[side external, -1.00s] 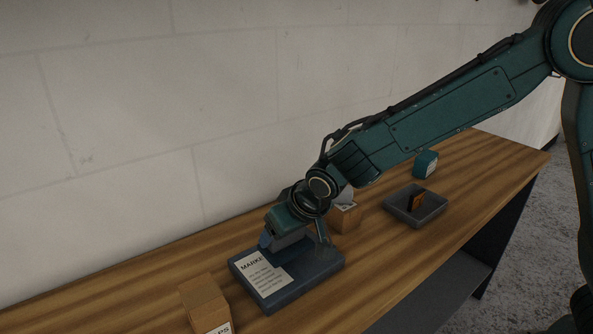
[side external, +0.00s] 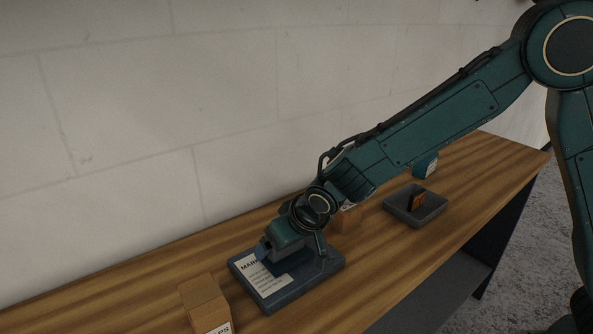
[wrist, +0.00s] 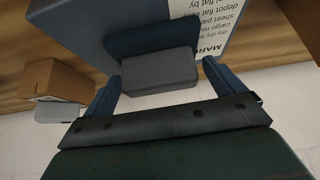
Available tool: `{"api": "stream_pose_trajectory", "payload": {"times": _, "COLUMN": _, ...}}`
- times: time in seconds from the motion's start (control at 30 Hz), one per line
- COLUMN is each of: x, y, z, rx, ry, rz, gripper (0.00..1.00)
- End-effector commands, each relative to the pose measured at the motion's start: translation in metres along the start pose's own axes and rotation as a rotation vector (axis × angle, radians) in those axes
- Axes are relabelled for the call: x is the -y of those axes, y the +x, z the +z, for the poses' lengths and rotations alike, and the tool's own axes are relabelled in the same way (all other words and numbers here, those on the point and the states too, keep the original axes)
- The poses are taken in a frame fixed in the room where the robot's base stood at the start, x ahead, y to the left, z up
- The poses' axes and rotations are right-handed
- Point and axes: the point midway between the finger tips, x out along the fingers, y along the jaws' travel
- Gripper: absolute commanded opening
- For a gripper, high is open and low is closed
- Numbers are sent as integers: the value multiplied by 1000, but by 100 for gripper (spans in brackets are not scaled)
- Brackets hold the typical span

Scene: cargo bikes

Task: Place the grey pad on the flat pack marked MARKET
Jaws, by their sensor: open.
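The flat pack marked MARKET (side external: 312,284) is a blue-grey slab lying on the wooden bench, with a white printed label on top; it also fills the top of the wrist view (wrist: 78,22). The grey pad (wrist: 160,74) sits between my two fingers in the wrist view, over the pack and left of the label. A dark blue patch adjoins it, perhaps its shadow. I cannot tell whether the pad touches the pack. My gripper (wrist: 161,75) is open around the pad. In the side view my gripper (side external: 275,252) is low over the pack and mostly hides the pad.
A cardboard box (side external: 206,302) stands close at the pack's front left. Another box (side external: 346,219) is behind my wrist. A grey tray (side external: 430,214) holding an orange and dark item and a teal block (side external: 425,165) are farther right. The wall runs along the back.

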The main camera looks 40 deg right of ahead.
Motion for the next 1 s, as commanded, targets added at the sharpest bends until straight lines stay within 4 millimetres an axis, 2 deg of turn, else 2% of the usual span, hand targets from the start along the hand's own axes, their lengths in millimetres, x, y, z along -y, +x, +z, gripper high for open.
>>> {"api": "stream_pose_trajectory", "payload": {"times": 0.27, "x": 0, "y": -4, "z": -2, "rx": -1, "ry": 0, "rz": 0, "gripper": 94}}
{"api": "stream_pose_trajectory", "payload": {"times": 0.47, "x": 0, "y": -18, "z": -3, "rx": -3, "ry": 0, "rz": -1, "gripper": 94}}
{"api": "stream_pose_trajectory", "payload": {"times": 1.0, "x": 1, "y": -88, "z": -2, "rx": -2, "ry": -1, "rz": -2, "gripper": 94}}
